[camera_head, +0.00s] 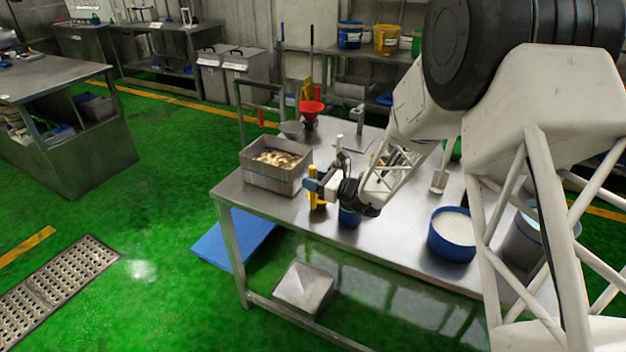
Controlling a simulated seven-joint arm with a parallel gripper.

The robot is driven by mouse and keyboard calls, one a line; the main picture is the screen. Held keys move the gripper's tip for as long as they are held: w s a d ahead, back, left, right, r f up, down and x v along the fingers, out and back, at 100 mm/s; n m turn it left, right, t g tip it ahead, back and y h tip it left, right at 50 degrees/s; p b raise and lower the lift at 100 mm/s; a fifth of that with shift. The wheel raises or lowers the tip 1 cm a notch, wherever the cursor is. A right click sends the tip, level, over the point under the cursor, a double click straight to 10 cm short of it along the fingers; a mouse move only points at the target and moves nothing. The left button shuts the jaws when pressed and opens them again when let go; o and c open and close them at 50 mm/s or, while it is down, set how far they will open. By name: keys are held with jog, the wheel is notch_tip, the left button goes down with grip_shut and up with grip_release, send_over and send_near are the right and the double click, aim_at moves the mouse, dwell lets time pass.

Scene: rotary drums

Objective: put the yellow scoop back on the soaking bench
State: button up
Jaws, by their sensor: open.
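A yellow piece (315,196), which may be the scoop, stands upright near the front edge of the metal bench (283,205), right of a grey crate. My gripper (318,187) is open and right at this yellow piece, overlapping it in the picture. I cannot tell whether the fingers touch it or are around it. The wrist hides part of the area behind, where another bit of yellow shows beside my arm. No label shows which bench is the soaking bench.
The grey crate (248,174) holds pale brown pieces. A blue cup (349,216) stands just right of my gripper. A blue tub (452,250) of white grains is farther right. The bench's front middle is clear.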

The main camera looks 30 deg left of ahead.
jog(key=shift+r, duration=0.15)
jog(key=d, duration=1.2)
dwell(0.8)
jog(key=s+d+r+n+g+h, duration=0.3)
jog(key=s+d+r+n+h, duration=0.5)
jog(key=s+d+r, duration=0.65)
jog(key=s+d+r+n+t+h, duration=0.1)
jog(key=s+d+n+t+h, duration=0.1)
jog(key=s+d, duration=0.5)
jog(key=s+d+r+n+t+h, duration=0.1)
jog(key=s+d+n+h, duration=0.3)
jog(key=d, duration=0.9)
jog(key=s+d+r+n+t+h, duration=0.2)
jog(key=s+d+n+h, duration=0.1)
jog(key=s+d, duration=0.7)
jog(key=shift+r+n+t+h, duration=0.3)
jog(key=shift+n+h, duration=0.1)
jog(key=shift+h, duration=0.2)
